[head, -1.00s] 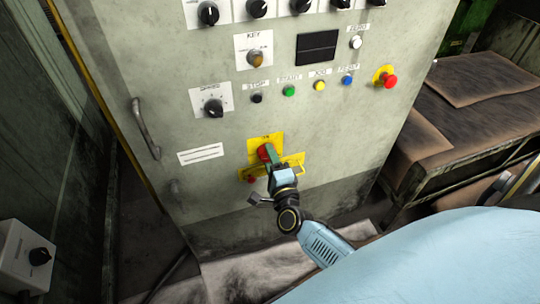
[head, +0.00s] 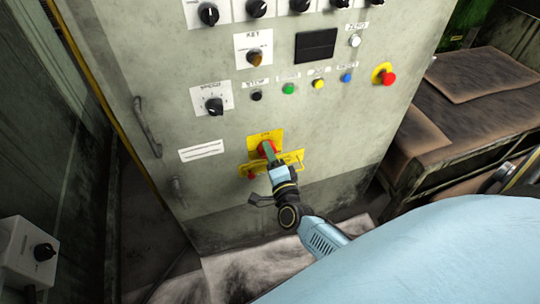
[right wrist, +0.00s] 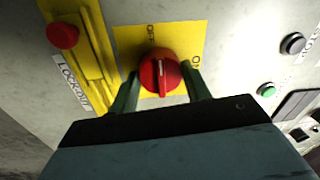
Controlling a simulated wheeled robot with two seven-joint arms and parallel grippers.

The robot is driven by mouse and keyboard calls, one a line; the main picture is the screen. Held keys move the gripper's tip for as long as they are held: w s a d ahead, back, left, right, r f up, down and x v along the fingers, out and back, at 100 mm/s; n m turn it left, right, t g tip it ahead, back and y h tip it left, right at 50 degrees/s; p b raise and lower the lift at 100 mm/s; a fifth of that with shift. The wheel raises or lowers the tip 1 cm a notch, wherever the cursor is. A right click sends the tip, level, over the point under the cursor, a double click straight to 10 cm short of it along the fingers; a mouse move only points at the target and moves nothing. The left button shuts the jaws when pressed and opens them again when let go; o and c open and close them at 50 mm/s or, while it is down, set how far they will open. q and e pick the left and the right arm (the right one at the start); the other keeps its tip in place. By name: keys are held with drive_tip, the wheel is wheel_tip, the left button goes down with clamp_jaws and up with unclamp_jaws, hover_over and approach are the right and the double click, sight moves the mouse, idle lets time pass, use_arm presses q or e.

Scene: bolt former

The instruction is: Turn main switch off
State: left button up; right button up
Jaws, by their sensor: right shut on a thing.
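The main switch is a red rotary knob on a yellow plate, low on the front of the grey cabinet. In the head view the knob (head: 264,147) is partly hidden by my right gripper (head: 270,151). In the right wrist view the red knob (right wrist: 160,72) sits between the two green fingers of my right gripper (right wrist: 160,88), which is shut on it. A pale line on the knob points toward the gripper's body. The yellow plate (right wrist: 133,42) carries small lettering, partly readable. My left gripper is not in view.
A yellow lockout bar with a red knob (right wrist: 62,36) is beside the switch plate. Above are buttons, including a green one (head: 288,89), and a red emergency button (head: 389,78). A metal door handle (head: 146,127) is at left. A brown-topped bench (head: 470,105) stands at right.

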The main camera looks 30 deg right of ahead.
drive_tip(key=o, duration=1)
drive_tip(key=shift+c, duration=0.2)
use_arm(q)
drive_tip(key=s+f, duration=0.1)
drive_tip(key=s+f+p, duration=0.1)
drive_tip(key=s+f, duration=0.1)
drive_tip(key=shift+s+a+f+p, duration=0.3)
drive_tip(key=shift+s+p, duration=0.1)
use_arm(e)
drive_tip(key=v, duration=1.3)
drive_tip(key=shift+s, duration=0.2)
drive_tip(key=shift+f, duration=0.1)
